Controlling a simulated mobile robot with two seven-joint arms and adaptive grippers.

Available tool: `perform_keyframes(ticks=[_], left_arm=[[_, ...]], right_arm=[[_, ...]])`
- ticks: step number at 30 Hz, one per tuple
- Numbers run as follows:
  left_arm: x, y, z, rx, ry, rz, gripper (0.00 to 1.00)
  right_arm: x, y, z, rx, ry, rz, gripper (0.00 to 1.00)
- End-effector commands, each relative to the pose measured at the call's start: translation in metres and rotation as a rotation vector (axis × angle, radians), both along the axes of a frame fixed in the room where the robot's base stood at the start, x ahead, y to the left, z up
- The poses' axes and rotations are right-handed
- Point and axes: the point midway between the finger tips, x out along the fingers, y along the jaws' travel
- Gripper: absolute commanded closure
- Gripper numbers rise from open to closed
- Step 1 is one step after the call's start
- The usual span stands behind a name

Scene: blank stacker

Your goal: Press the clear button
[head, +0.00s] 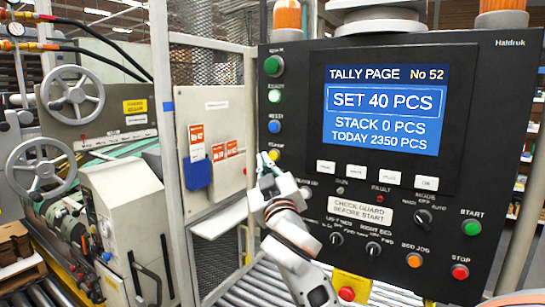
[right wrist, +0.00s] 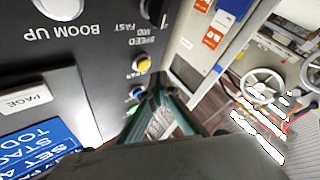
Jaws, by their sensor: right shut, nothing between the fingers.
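The black control panel (head: 455,200) has a column of buttons along its left edge. A yellow button (head: 274,155) is lowest there, below a blue button (head: 274,127); its small label is blurred but looks like a "clear" marking. In the right wrist view the yellow button (right wrist: 142,64) appears upside down, above the blue one (right wrist: 137,92). My right gripper (head: 267,162) is shut and empty, its tips at the yellow button and partly covering it. In the wrist view the fingertips (right wrist: 153,90) are close to it; I cannot tell whether they touch. My left gripper is not in view.
The blue screen (head: 385,110) reads SET 40 PCS, STACK 0 PCS, TODAY 2350 PCS. White keys (head: 357,171) sit under it. Knobs, a green START button (head: 471,227) and red STOP button (head: 460,272) are lower right. A mesh guard (head: 220,85) stands left of the panel.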

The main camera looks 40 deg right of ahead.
Motion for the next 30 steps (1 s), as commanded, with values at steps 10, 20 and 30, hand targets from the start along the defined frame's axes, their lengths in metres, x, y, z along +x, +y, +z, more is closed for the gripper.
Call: perform_keyframes(ticks=[10,20,30], left_arm=[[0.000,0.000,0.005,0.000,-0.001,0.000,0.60],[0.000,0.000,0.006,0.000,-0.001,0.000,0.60],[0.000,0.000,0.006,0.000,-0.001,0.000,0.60]], right_arm=[[-0.012,0.030,0.000,0.001,0.000,0.000,1.00],[-0.017,0.039,0.000,0.000,-0.001,-0.001,1.00],[-0.017,0.039,0.000,0.000,-0.001,-0.001,1.00]])
